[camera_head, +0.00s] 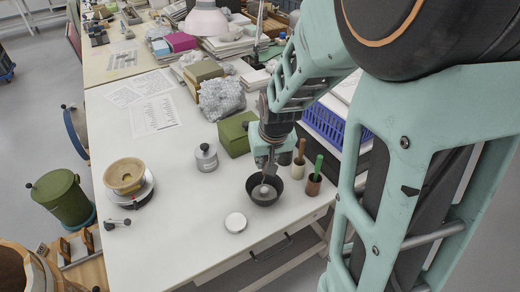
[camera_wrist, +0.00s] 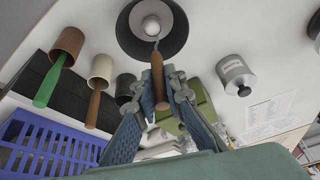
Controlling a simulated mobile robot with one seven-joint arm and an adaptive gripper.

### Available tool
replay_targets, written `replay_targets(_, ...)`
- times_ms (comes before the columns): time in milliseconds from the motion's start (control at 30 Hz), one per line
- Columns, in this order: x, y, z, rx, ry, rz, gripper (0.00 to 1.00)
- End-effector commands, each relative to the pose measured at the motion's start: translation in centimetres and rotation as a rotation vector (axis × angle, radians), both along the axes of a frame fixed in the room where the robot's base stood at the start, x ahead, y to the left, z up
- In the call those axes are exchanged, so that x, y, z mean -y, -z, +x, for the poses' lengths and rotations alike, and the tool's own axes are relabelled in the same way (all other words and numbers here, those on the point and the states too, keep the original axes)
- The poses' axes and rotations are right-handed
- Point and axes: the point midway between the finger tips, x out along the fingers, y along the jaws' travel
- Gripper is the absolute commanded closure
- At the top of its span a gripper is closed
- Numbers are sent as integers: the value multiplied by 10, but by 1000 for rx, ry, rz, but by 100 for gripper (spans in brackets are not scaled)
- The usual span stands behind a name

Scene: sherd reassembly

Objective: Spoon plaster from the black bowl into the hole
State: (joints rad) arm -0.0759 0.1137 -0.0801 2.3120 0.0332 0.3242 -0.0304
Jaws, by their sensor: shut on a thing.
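The black bowl (camera_head: 254,199) stands on the white table near its right front part, with pale plaster inside. In the wrist view the bowl (camera_wrist: 128,42) is at the top, with the pale plaster (camera_wrist: 149,22) in it. My gripper (camera_wrist: 162,92) is shut on the brown handle of a spoon (camera_wrist: 157,72); the spoon's head reaches into the bowl at the plaster. In the head view my gripper (camera_head: 269,163) is above the bowl, pointing down. A tan, bowl-shaped vessel (camera_head: 124,178) sits on a round stand at the table's left. I cannot make out a hole in it.
A grey lidded tin (camera_head: 206,158) and a white round lid (camera_head: 236,222) are near the bowl. Two cups with tools (camera_head: 314,186) stand right of it. A green box (camera_head: 234,136) and blue crate (camera_head: 324,124) lie behind. The table between bowl and vessel is mostly clear.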

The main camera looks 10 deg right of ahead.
Motion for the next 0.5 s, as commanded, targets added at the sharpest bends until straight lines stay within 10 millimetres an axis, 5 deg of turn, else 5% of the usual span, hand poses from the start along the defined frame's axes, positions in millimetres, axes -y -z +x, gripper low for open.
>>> replay_targets(500,0,-44,0,1,0,0,100)
